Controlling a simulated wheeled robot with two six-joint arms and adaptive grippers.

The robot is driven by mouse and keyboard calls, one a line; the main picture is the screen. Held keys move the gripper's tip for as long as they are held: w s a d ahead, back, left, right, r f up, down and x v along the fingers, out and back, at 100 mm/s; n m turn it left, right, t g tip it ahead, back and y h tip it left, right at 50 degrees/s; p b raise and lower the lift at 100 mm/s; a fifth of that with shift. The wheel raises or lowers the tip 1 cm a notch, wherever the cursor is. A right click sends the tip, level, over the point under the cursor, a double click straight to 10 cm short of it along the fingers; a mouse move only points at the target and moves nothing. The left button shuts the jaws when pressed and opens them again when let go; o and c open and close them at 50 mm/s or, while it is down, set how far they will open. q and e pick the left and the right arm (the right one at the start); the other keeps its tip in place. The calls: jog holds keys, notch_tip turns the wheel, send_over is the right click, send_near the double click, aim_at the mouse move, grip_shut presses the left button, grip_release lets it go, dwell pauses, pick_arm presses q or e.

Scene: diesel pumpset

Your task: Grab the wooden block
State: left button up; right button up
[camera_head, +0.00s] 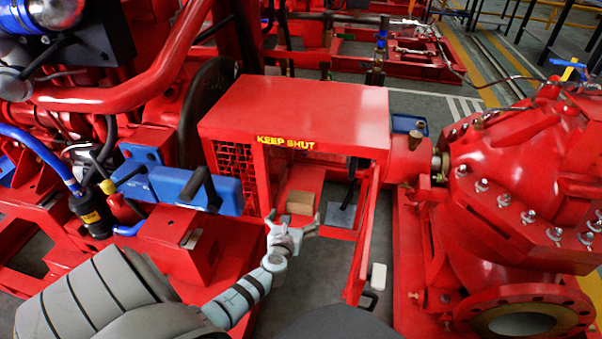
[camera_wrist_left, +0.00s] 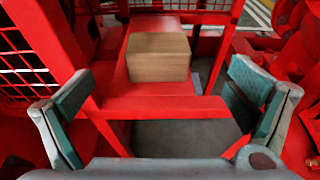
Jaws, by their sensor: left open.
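The wooden block (camera_head: 300,202) is a small light-brown box. It rests on a red beam (camera_head: 305,180) inside the red guard box marked KEEP SHUT (camera_head: 294,108). In the left wrist view the block (camera_wrist_left: 158,57) sits ahead of the fingers, a little left of centre. My left gripper (camera_head: 292,219) is at the open front of the guard, just short of the block and apart from it. Its fingers (camera_wrist_left: 160,112) are spread wide with nothing between them. My right gripper is not in view.
The guard's door (camera_head: 364,240) stands open to the right of my left gripper. A mesh panel (camera_head: 236,170) closes the guard's left part. A red crossbar (camera_wrist_left: 165,107) lies low in front of the block.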

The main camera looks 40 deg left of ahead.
aim_at(301, 198)
pick_arm(q)
jog(key=b+x, duration=0.1)
jog(key=x, duration=0.1)
jog(key=b+x, duration=0.1)
jog(key=x, duration=0.2)
jog(key=shift+f, duration=0.25)
jog(key=shift+w+a, duration=0.2)
jog(key=shift+w, duration=0.1)
jog(key=b+x, duration=0.3)
jog(key=x, duration=0.1)
jog(key=shift+w+a+r, duration=0.15)
jog(key=shift+a, duration=0.1)
jog(key=shift+w+a, duration=0.15)
jog(key=shift+w, duration=0.05)
jog(key=c, duration=1.4)
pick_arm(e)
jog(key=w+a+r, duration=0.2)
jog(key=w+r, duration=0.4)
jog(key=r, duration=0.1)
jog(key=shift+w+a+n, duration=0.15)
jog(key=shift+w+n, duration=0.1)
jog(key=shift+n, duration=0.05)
pick_arm(q)
jog(key=shift+r, duration=0.1)
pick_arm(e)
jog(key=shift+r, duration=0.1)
